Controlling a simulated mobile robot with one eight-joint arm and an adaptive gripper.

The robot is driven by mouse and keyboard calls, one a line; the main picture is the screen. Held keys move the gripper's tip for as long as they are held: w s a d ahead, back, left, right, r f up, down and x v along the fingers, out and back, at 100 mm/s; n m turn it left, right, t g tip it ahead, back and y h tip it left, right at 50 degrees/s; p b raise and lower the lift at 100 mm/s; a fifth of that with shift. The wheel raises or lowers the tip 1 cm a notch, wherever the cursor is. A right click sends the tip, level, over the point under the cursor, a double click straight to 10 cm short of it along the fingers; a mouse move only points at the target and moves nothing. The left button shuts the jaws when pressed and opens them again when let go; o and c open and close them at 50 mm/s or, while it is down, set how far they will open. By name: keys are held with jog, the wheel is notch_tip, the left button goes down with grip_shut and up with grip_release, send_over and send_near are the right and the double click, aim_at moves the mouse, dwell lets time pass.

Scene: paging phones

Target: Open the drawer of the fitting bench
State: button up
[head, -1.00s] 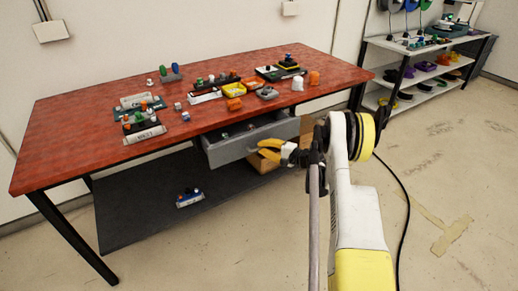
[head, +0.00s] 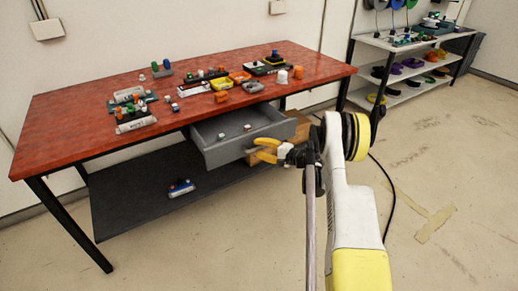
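The fitting bench (head: 70,112) has a red top and dark legs. Its grey drawer (head: 226,152) is pulled out below the front edge of the top, and I see its inside with a couple of small items (head: 247,127) in it. My gripper (head: 262,150), with yellow fingers, is at the right part of the drawer's front. The handle is hidden or too small to make out. I cannot tell whether the fingers are closed on it.
A dark lower shelf (head: 130,210) under the bench holds a small block with coloured parts (head: 181,188). A cardboard box (head: 300,127) is behind my gripper. A white shelf rack (head: 400,88) stands at the back right. Floor in front is clear, with a black cable (head: 392,200) at right.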

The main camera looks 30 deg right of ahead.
jog(key=v, duration=1.2)
jog(key=shift+r, duration=0.1)
jog(key=s+a+r+n+g+h, duration=0.1)
jog(key=s+a+r+n+g, duration=0.15)
jog(key=a+r, duration=0.75)
jog(key=s+a+r+n+g+h, duration=0.1)
jog(key=a+r+n+g, duration=0.3)
jog(key=a+r, duration=0.5)
jog(key=s+a+n+h, duration=0.2)
jog(key=s+a, duration=0.4)
jog(key=s, duration=0.6)
jog(key=s+a+r+n+h, duration=0.1)
jog(key=s+a+n, duration=0.4)
jog(key=s, duration=0.7)
jog(key=shift+s+a+r+g+h, duration=0.2)
jog(key=shift+s+a+g+h, duration=0.25)
jog(key=shift+h, duration=0.45)
